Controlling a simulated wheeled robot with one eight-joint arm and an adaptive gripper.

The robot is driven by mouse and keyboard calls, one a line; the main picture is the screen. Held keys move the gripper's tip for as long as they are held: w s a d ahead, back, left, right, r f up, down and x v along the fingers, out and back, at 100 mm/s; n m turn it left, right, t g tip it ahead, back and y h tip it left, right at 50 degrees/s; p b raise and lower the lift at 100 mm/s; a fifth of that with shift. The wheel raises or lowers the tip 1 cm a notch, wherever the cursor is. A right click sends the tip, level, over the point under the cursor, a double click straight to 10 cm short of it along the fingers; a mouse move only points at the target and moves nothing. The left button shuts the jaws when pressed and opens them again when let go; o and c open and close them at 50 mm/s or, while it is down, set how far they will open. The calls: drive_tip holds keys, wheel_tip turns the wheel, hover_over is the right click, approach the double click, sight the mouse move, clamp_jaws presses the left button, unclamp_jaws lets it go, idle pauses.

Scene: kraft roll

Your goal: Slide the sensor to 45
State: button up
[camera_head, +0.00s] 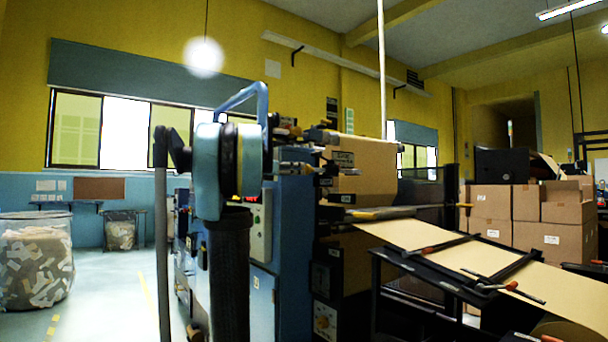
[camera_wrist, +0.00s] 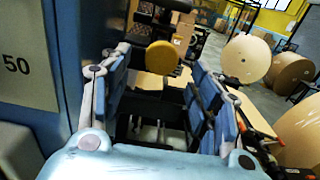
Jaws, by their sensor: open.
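My gripper (camera_wrist: 160,72) is open in the wrist view, with its two blue-padded fingers spread apart. A round yellow knob (camera_wrist: 162,57) shows between the fingertips, and nothing is gripped. I cannot tell whether this knob belongs to the sensor, or how far beyond the fingertips it is. A plate marked 50 (camera_wrist: 17,68) is on the blue machine face at the left of the wrist view. No 45 mark can be made out. In the head view my arm stands in front of the blue machine (camera_head: 290,240), and my gripper cannot be made out there.
A sloping table with a brown paper web (camera_head: 440,250) and dark bars stands right of the machine. Cardboard boxes (camera_head: 490,205) are stacked behind it. A clear bin of scraps (camera_head: 38,260) stands far left, with open floor beside it. Large paper rolls (camera_wrist: 245,58) show in the wrist view.

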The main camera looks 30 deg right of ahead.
sight(306, 170)
drive_tip(key=d, duration=0.6)
drive_tip(key=shift+w+d, duration=0.2)
drive_tip(key=shift+w, duration=0.05)
drive_tip(key=shift+c, duration=0.3)
